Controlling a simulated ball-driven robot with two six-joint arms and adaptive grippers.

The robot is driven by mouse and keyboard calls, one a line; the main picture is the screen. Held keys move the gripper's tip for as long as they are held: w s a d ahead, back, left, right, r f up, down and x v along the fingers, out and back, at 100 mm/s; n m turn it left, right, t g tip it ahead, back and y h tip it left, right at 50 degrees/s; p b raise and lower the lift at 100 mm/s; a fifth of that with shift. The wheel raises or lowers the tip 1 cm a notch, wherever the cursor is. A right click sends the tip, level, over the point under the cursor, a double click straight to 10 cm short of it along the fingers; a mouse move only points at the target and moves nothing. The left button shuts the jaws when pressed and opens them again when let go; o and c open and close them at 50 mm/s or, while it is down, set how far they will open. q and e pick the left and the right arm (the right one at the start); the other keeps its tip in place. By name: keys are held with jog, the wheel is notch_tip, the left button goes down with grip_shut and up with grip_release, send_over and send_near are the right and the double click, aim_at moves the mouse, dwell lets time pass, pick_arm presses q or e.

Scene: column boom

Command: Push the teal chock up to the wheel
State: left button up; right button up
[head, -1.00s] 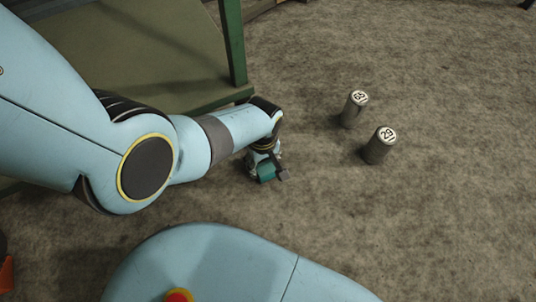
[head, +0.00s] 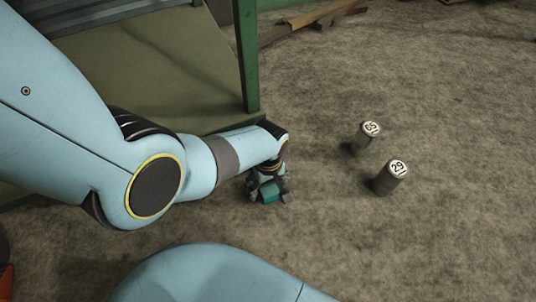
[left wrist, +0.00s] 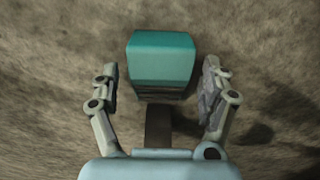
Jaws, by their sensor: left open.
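The teal chock (head: 268,191) is on the floor, partly hidden by my left gripper (head: 270,193) in the head view. In the left wrist view the chock (left wrist: 161,58) shows as a teal block with a dark lower face. My left gripper (left wrist: 160,72) is open, with one finger on each side of the chock. A gap shows between each finger and the block. A dark bar (left wrist: 158,127) lies between the chock and my wrist. No wheel can be made out in either view. My right gripper is not in view.
A green platform (head: 150,55) with an upright green post (head: 246,55) stands at upper left, behind my left arm. Two grey cylinders with numbered white tops, one (head: 367,138) behind the other (head: 389,178), stand to the right. Planks (head: 315,15) lie at the back.

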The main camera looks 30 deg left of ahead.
aim_at(268, 184)
pick_arm(q)
jog(key=shift+r, duration=3.75)
